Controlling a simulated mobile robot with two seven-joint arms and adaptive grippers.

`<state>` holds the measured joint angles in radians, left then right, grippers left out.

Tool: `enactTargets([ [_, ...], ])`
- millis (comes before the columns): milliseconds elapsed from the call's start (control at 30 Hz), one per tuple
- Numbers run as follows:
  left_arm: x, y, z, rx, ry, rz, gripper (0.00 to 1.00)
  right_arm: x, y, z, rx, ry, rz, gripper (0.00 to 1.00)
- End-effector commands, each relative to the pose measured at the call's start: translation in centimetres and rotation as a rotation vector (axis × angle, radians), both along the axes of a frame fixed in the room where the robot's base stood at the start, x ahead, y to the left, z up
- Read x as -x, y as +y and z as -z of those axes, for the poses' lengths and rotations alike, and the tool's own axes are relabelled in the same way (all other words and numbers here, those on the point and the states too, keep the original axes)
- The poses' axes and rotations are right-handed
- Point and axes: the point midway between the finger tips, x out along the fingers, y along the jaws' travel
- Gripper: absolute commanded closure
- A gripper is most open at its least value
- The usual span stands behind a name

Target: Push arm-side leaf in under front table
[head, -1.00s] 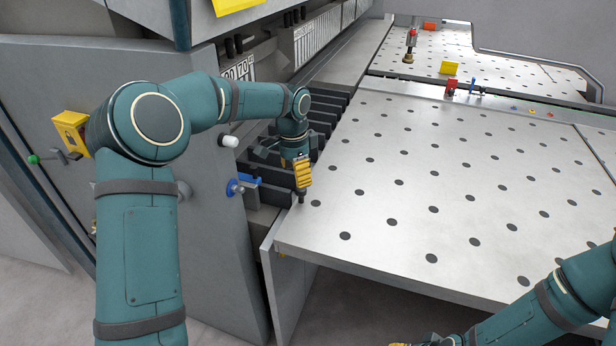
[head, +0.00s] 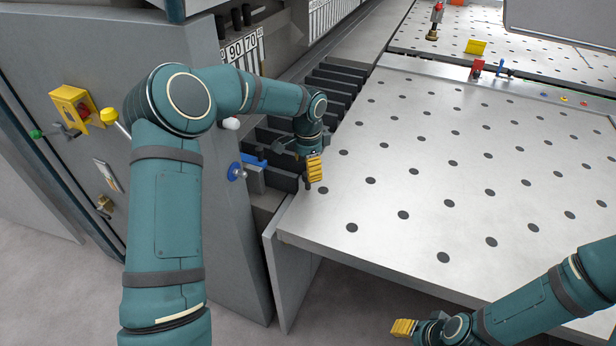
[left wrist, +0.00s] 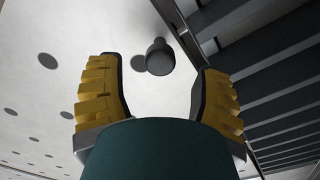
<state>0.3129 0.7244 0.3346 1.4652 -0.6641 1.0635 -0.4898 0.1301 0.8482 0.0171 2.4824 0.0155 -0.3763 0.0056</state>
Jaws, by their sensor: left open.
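The front table (head: 470,205) is a pale metal plate with dark round spots, filling the right of the head view. It also shows in the left wrist view (left wrist: 40,100). I cannot tell a separate leaf from the table plate. My left gripper (head: 314,180) is over the table's left edge, fingers pointing down. In the left wrist view its yellow fingers (left wrist: 160,90) are open, with a dark round knob (left wrist: 161,57) between and beyond them, apart from both. My right gripper (head: 402,328) is low in front of the table; its opening is unclear.
Dark slats (head: 335,85) run along the table's left side, beside the grey machine body (head: 220,130). A blue knob (head: 237,171) sticks out there. A grey upright panel (head: 290,265) stands under the table's near left corner.

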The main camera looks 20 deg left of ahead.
Motion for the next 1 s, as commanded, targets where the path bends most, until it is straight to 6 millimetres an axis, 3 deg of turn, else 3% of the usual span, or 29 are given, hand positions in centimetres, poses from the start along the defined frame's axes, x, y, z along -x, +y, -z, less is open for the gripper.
enactTargets([
  [233,0.0,0.0,3.0,0.001,0.002,0.000,0.34,0.0,0.0,0.2,0.001,0.000,0.000,0.53],
  [633,0.0,0.0,3.5,0.000,0.000,0.000,0.32,0.0,0.0,0.3,0.001,0.000,0.000,0.53],
  [800,0.0,0.0,3.5,0.000,0.000,0.000,0.92,0.0,0.0,0.3,0.000,0.000,0.000,0.53],
  [833,0.0,0.0,3.5,0.000,0.000,0.000,1.00,0.0,0.0,0.3,0.000,0.000,0.000,0.53],
  [1000,0.0,-0.1,3.5,0.001,0.001,0.000,1.00,0.0,0.0,0.3,0.000,0.000,0.000,0.53],
])
